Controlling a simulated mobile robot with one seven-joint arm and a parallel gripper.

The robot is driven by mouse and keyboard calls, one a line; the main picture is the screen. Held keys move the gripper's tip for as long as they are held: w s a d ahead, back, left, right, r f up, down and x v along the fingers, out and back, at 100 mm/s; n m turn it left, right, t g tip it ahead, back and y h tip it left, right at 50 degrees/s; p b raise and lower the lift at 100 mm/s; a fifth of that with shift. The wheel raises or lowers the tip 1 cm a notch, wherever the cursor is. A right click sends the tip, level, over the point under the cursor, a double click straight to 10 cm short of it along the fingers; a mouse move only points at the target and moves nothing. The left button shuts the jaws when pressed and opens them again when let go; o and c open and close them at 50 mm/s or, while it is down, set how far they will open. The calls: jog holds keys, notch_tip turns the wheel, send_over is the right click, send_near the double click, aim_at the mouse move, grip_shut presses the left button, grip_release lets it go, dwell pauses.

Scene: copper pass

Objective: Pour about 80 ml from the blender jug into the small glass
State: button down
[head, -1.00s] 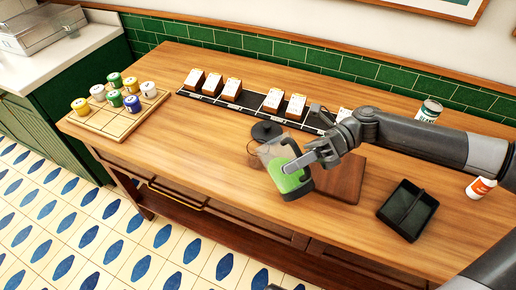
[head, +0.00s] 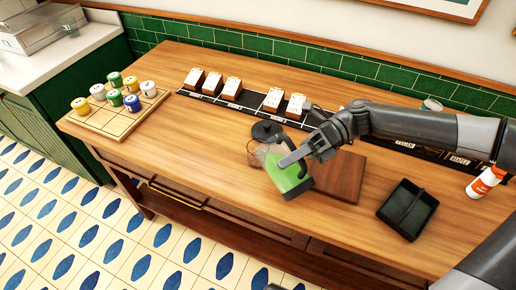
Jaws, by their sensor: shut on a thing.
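The blender jug (head: 285,174) is clear with green liquid inside and a dark handle and base. It is tilted, its mouth toward the upper left. My gripper (head: 290,160) is shut on the jug, at its handle side, and holds it over the wooden table. The small glass (head: 254,155) is clear and stands just left of the jug's mouth, partly hidden by it. I cannot tell whether liquid is flowing or how much is in the glass.
A dark round lid (head: 266,131) lies behind the glass. A brown board (head: 340,177) and a black divided tray (head: 408,209) are to the right. A rack of cards (head: 232,98) runs along the back. A board with several small jars (head: 118,112) is at left.

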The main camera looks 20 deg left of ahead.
jog(key=shift+w+a+r+m, duration=0.2)
jog(key=shift+a+r+m, duration=0.1)
jog(key=shift+r, duration=0.1)
jog(key=shift+w+a+r+m+h+p, duration=0.1)
jog(key=shift+a+r+m+h+p, duration=0.2)
jog(key=shift+p, duration=0.25)
dwell(0.9)
jog(key=shift+w+a+r, duration=0.2)
dwell(0.9)
jog(key=shift+s+d+f+n, duration=0.3)
jog(key=shift+d+f+n, duration=0.1)
jog(key=shift+d+f, duration=0.15)
jog(key=shift+s+d+f+n, duration=0.3)
jog(key=shift+d+f+n, duration=0.1)
jog(key=shift+d+f, duration=0.1)
jog(key=shift+s+d+r+n+y, duration=0.15)
jog(key=shift+s+d+n+y, duration=0.2)
jog(key=shift+n+y, duration=0.2)
jog(key=shift+s+d+r+n, duration=0.1)
jog(key=shift+d+r+n, duration=0.2)
jog(key=shift+n, duration=0.15)
dwell(0.9)
